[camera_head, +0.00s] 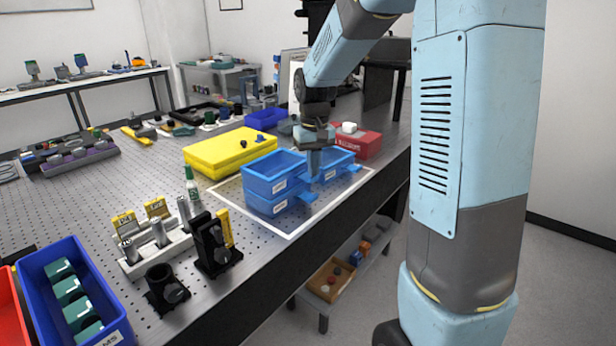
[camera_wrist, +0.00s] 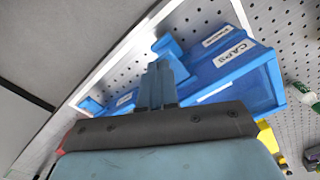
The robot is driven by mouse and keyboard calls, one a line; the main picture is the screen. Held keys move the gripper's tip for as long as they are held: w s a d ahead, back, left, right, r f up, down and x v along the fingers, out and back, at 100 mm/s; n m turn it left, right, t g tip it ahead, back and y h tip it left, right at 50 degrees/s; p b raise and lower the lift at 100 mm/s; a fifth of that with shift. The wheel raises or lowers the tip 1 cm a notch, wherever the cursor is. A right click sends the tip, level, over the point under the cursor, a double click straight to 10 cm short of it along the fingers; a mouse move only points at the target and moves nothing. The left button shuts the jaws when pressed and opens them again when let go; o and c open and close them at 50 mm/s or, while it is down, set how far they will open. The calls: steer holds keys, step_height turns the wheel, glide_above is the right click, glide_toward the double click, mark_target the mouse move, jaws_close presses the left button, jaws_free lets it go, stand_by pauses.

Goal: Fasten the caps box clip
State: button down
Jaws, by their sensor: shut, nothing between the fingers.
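The caps box (camera_wrist: 262,85) is blue, with a white CAPS label in the wrist view. It appears to be the left blue box (camera_head: 262,172) in the head view, where two labelled levels show one above the other. A blue clip-like tab (camera_wrist: 167,45) sticks out from its side, and it also shows in the head view (camera_head: 307,197). My gripper (camera_head: 314,178) points down between the two blue boxes. In the wrist view its fingers (camera_wrist: 158,68) are together and empty, close to the tab; I cannot tell whether they touch it. Whether the clip is fastened is unclear.
Another blue box (camera_head: 343,158) with its own tab (camera_head: 353,168) stands to the right. A white frame (camera_head: 266,225) on the perforated table surrounds the boxes. A yellow case (camera_head: 228,150), a red box (camera_head: 368,143) and a green-capped bottle (camera_head: 192,185) stand around them. The table edge is close.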

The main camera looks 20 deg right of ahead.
steer(key=shift+f, duration=1.7)
steer(key=shift+r, duration=0.15)
steer(key=shift+r, duration=3.9)
steer(key=shift+s+r, duration=0.1)
steer(key=shift+s, duration=0.05)
steer(key=s+d+r+t, duration=0.1)
steer(key=s+r+t, duration=0.1)
steer(key=s, duration=1.1)
steer(key=s+d+r+m+t, duration=0.1)
steer(key=s+r+t, duration=0.2)
steer(key=s, duration=1)
step_height(320, 180, up, 2)
steer(key=shift+d+r+t, duration=0.15)
steer(key=shift+d+t, duration=0.15)
steer(key=shift+d, duration=0.1)
